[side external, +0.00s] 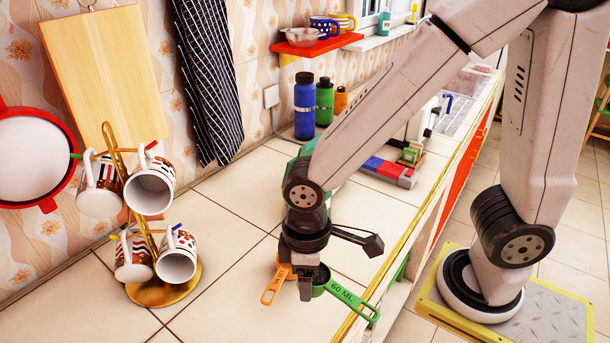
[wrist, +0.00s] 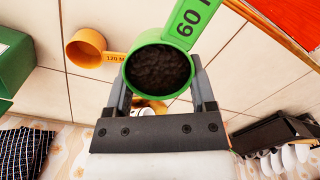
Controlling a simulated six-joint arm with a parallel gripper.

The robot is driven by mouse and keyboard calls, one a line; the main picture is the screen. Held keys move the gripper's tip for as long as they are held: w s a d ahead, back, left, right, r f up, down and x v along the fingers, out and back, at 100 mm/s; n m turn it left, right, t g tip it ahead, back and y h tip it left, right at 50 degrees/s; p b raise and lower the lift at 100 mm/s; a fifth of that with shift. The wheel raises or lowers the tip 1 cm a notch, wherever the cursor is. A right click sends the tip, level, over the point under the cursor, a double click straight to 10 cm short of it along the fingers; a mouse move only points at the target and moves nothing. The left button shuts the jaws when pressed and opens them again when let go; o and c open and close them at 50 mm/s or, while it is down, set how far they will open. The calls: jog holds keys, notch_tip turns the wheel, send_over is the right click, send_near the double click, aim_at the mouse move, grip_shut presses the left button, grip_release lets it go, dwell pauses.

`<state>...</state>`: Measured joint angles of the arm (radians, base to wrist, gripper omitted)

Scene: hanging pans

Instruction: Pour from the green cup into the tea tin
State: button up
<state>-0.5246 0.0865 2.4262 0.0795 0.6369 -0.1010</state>
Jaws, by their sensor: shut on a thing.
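The green cup (side external: 345,296) is a measuring cup marked 60 ML on its handle. In the wrist view the green cup (wrist: 160,71) is full of dark, crumbly stuff and sits between my two fingers. My gripper (side external: 307,287) points down and is shut on it, low near the counter; I cannot tell whether the cup touches the surface. A dark green box (wrist: 13,62), probably the tea tin, stands at the left edge of the wrist view, cut off by the frame. In the side view it is mostly hidden behind my arm.
An orange 120 ML cup (wrist: 86,48) lies close beside the green cup; it also shows in the side view (side external: 273,287). A mug rack (side external: 165,292) stands left. Bottles (side external: 304,105) stand at the back. The counter's gold edge (side external: 400,247) is near on the right.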

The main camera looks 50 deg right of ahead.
jog(key=w+d+r+m, duration=0.2)
jog(key=w+d+m, duration=0.25)
jog(key=w, duration=0.55)
jog(key=w+d+r+m, duration=0.25)
jog(key=w+m, duration=0.25)
jog(key=w, duration=0.5)
jog(key=w+d+r+m, duration=0.1)
jog(key=w+d+m, duration=0.3)
jog(key=d, duration=0.5)
jog(key=w+d+r+m+y, duration=0.1)
jog(key=w+d+m, duration=0.3)
jog(key=d, duration=0.5)
jog(key=shift+w+d, duration=0.3)
jog(key=shift+w, duration=0.65)
jog(key=shift+s+r+t+y, duration=0.15)
jog(key=shift+s+t, duration=0.3)
jog(key=shift+s, duration=0.05)
jog(key=shift+s+r+t+y, duration=0.15)
jog(key=shift+s+t, duration=0.3)
jog(key=shift+s, duration=0.2)
